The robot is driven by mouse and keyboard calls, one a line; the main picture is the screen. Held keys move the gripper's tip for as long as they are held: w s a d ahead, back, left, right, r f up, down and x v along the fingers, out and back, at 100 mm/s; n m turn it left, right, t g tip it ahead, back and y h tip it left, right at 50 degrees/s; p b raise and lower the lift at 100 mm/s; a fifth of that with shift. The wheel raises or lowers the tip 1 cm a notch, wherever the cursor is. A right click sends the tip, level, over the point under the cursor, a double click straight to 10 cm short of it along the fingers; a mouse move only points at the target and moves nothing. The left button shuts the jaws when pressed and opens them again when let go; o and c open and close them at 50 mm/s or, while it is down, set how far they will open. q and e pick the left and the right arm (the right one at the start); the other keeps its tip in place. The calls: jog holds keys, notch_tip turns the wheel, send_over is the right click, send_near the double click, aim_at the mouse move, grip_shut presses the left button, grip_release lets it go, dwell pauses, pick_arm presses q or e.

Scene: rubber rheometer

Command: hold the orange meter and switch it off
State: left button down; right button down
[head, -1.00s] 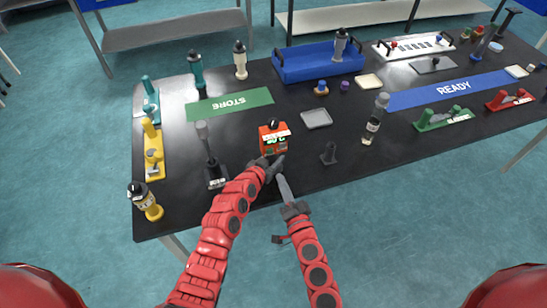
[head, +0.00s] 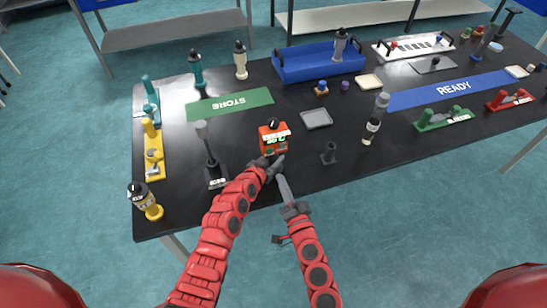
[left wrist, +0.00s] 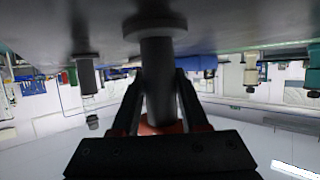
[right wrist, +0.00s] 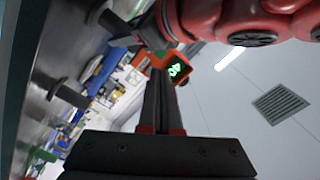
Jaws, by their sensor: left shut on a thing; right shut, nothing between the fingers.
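The orange meter (head: 273,137) stands near the front middle of the black table, with a dark knob on top and a lit green display. The display also shows in the right wrist view (right wrist: 178,71). My left gripper (head: 274,163) is shut on the meter's dark post (left wrist: 158,80), just below the orange body, which is mostly hidden in the left wrist view. My right gripper (head: 281,177) is shut and empty, just in front of and below the meter. Its closed fingers (right wrist: 162,85) point up toward the meter, apart from it as far as I can tell.
An empty dark stand (head: 328,153) is right of the meter. A grey-handled tool (head: 207,150) stands to its left. A grey square pad (head: 317,118) and green STORE mat (head: 230,104) lie behind. A blue tray (head: 318,64) is at the back.

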dwell(0.5)
notch_tip(320, 180, up, 8)
jog(key=w+d+m+t+h, duration=0.25)
jog(key=m+h, duration=0.35)
jog(key=m, duration=0.5)
jog(key=m+g+h, duration=0.2)
jog(key=m+g, duration=0.7)
jog(key=m, duration=1.1)
send_near(275, 153)
jog(key=shift+d+x, duration=0.1)
jog(key=shift+x, duration=0.75)
jog(key=shift+d+x, duration=0.15)
jog(key=shift+x, duration=0.75)
jog(key=shift+w+a, duration=0.2)
jog(key=shift+w, duration=0.1)
